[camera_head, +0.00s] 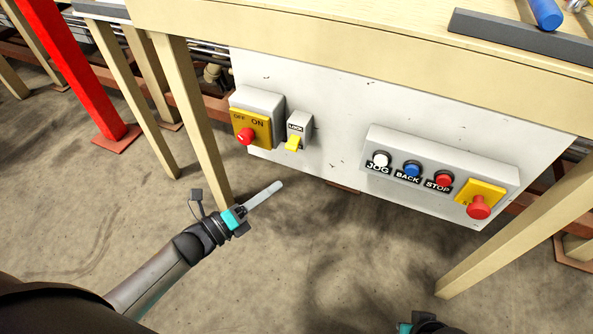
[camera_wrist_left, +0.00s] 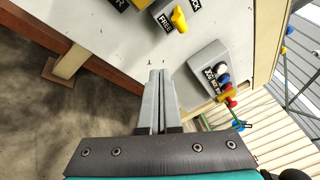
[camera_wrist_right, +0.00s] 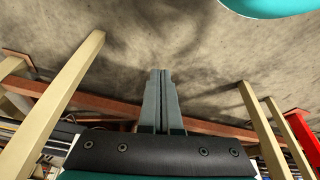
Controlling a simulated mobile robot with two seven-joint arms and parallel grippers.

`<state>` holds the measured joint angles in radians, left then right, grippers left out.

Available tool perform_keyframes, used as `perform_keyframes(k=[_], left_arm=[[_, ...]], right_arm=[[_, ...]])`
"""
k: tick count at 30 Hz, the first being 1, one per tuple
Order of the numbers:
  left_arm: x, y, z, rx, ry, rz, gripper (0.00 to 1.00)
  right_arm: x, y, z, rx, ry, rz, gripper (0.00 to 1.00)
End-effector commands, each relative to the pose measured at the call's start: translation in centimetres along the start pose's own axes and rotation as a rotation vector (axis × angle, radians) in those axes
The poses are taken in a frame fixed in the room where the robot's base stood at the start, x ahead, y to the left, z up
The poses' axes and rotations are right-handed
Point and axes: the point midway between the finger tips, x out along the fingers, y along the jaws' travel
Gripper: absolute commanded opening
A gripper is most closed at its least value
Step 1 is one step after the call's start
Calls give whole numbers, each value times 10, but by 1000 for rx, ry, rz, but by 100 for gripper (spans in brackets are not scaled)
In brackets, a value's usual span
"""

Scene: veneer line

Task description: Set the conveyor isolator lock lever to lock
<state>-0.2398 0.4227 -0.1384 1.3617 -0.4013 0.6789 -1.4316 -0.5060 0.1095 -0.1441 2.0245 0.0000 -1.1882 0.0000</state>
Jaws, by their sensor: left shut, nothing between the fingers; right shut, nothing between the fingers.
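The isolator lock is a small grey box (camera_head: 304,124) on the white panel, marked LOCK at its top. Its yellow lever (camera_head: 293,144) points down, away from the LOCK mark. In the left wrist view the yellow lever (camera_wrist_left: 180,19) shows near the top edge, beside a FREE mark. My left gripper (camera_head: 279,185) is shut and empty, below the lock box and apart from it; its fingers (camera_wrist_left: 157,73) point toward the panel. My right gripper (camera_wrist_right: 161,72) is shut and empty, over the floor; in the head view only a bit of that arm shows at the bottom edge.
Left of the lock is a yellow OFF/ON switch box (camera_head: 262,127) with a red knob. To the right is a button box (camera_head: 432,154) with JOG, BACK, STOP and a red mushroom button (camera_head: 479,207). A wooden leg (camera_head: 194,115) stands left of the panel.

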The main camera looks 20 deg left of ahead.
Motion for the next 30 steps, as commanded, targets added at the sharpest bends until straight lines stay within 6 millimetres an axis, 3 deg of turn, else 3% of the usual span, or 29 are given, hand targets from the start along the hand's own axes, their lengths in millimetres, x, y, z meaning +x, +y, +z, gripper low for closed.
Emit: perform_keyframes(k=[7, 22, 26, 30], left_arm=[[6, -15, -3, 187, 22, -122, 0], [10, -20, -2, 209, 23, -138, 0], [24, -22, -3, 209, 22, -141, 0], [51, -25, -4, 210, 22, -142, 0]], right_arm=[[-5, 1, -4, 2, 19, 3, 0], [-9, 1, -6, 2, 23, 3, 0], [-13, 1, -8, 2, 31, 3, 0], [-24, 2, -13, 3, 50, 4, 0]])
